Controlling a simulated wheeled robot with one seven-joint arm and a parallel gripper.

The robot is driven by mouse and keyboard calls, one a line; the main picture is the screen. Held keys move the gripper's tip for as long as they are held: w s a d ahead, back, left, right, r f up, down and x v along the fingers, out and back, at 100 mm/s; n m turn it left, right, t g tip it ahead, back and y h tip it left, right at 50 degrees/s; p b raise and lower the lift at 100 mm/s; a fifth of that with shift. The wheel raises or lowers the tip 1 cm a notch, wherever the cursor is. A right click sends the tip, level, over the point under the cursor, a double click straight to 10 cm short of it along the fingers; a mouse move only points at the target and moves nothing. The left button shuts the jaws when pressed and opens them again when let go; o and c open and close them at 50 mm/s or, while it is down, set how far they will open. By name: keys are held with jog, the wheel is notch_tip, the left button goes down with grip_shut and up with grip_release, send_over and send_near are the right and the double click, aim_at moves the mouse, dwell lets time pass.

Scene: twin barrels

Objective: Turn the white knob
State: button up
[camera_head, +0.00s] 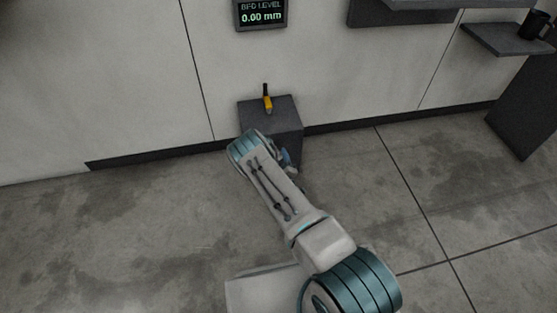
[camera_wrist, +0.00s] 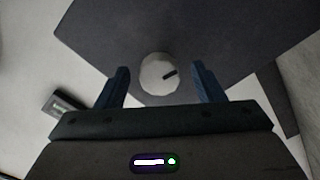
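The white knob (camera_wrist: 157,75) is a round dial with a dark pointer mark, set on the face of a dark grey box, in the wrist view. My gripper (camera_wrist: 160,80) is open, with one blue finger on each side of the knob. There is a visible gap between each finger and the knob, and I cannot tell how far the fingertips are from the box face. In the head view my arm hides the knob, and only a small part of my gripper (camera_head: 287,158) shows beside the grey box (camera_head: 284,113).
A yellow and black tool (camera_head: 267,101) stands on top of the box. A display (camera_head: 261,14) reading 0.00 mm is on the wall above. A shelf (camera_head: 508,39) with a dark mug (camera_head: 535,24) is at the right. The floor to the left is clear.

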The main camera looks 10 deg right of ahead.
jog(key=s+p, duration=0.4)
jog(key=s, duration=0.9)
jog(key=shift+s+d+r, duration=0.15)
jog(key=shift+s+r, duration=0.05)
jog(key=shift+s, duration=0.2)
